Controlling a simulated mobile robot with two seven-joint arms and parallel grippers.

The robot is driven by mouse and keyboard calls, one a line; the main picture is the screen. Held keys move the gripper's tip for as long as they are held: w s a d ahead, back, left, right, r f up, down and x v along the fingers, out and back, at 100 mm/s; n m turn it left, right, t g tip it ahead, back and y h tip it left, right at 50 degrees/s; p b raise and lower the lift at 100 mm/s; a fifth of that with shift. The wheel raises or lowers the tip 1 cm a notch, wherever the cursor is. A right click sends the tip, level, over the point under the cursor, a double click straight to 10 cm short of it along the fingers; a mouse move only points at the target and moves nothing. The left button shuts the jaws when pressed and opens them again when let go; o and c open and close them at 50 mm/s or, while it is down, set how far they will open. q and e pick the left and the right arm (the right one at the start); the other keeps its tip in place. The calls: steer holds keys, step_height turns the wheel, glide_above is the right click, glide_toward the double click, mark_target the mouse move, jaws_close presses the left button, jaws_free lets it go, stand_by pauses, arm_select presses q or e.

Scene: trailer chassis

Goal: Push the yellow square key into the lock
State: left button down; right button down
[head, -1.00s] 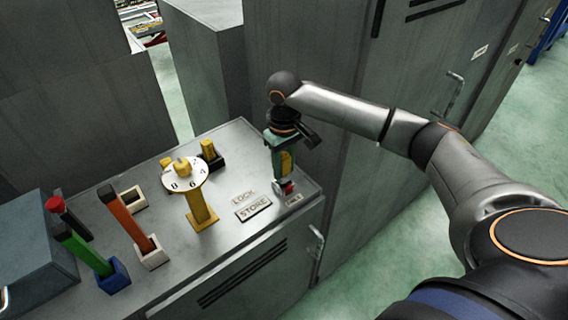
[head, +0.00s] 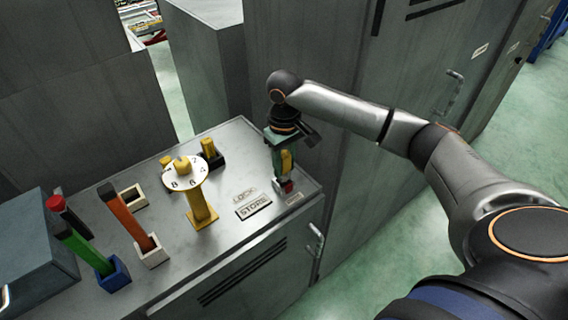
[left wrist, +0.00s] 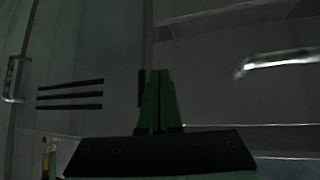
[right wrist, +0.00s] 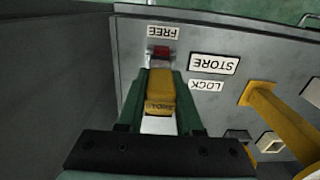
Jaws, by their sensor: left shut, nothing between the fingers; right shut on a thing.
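My right gripper (head: 283,165) is shut on the yellow square key (right wrist: 160,92), low over the right end of the grey cabinet top. The key also shows in the head view (head: 287,160). In the right wrist view the key lies between the green fingers (right wrist: 157,105), close to a small red-and-silver fitting (right wrist: 160,52) beside the FREE label; this looks like the lock. The red part shows just below the fingers in the head view (head: 287,186). How deep the key sits is hidden. My left gripper (left wrist: 158,100) is shut and empty, before grey panels.
The LOCK and STORE plates (head: 253,207) lie left of the fitting. A yellow stand with a numbered dial (head: 184,173), an orange bar (head: 125,216) and a green bar (head: 84,247) stand farther left. A tall grey cabinet (head: 325,70) rises close behind my right gripper.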

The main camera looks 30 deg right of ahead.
mark_target(284, 173)
steer(key=shift+f, duration=1.6)
steer(key=shift+c, duration=2.4)
jaws_free()
step_height(284, 173, up, 12)
steer(key=shift+r, duration=0.2)
steer(key=shift+s, duration=0.1)
